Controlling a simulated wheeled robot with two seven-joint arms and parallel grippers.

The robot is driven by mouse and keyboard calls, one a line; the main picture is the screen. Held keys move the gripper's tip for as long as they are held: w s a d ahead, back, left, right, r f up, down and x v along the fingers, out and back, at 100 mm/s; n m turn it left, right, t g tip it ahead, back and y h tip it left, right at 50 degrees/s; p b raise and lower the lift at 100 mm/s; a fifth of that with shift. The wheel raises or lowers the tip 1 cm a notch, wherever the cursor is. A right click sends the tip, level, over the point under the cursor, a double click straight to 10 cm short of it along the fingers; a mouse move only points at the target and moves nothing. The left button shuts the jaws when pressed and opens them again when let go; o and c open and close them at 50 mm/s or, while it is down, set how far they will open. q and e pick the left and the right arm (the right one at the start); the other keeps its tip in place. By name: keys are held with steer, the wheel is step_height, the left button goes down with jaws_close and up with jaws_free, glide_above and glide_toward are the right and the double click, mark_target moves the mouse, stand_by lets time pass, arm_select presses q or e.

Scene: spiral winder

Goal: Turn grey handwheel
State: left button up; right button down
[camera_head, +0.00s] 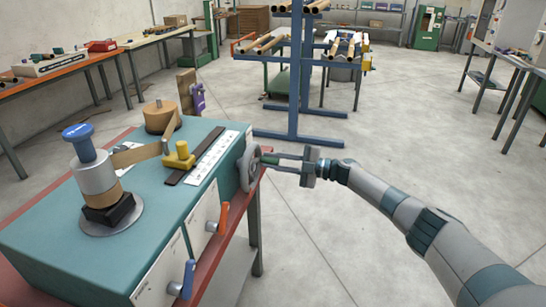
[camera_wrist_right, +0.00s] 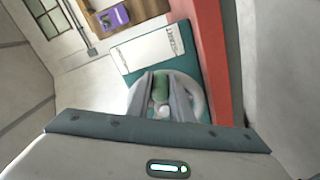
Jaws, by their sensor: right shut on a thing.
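The grey handwheel (camera_head: 244,171) stands on the right side of the teal winder housing (camera_head: 60,215). Its rim also shows in the right wrist view (camera_wrist_right: 199,98), partly hidden behind my fingers. My right gripper (camera_head: 270,158) reaches in from the right, level with the upper part of the wheel. In the right wrist view its two fingers (camera_wrist_right: 161,88) are closed around the wheel's green handle (camera_wrist_right: 160,86). My left gripper is in neither view.
A blue rack (camera_head: 297,75) with brown tubes stands behind. Open floor lies right of the winder.

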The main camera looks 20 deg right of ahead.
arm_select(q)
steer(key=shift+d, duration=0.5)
arm_select(e)
steer(key=shift+s+a+f+m, duration=0.15)
steer(key=shift+f+m, duration=0.4)
steer(key=shift+m, duration=0.45)
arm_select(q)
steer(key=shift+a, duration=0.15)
arm_select(e)
steer(key=c, duration=1.6)
jaws_free()
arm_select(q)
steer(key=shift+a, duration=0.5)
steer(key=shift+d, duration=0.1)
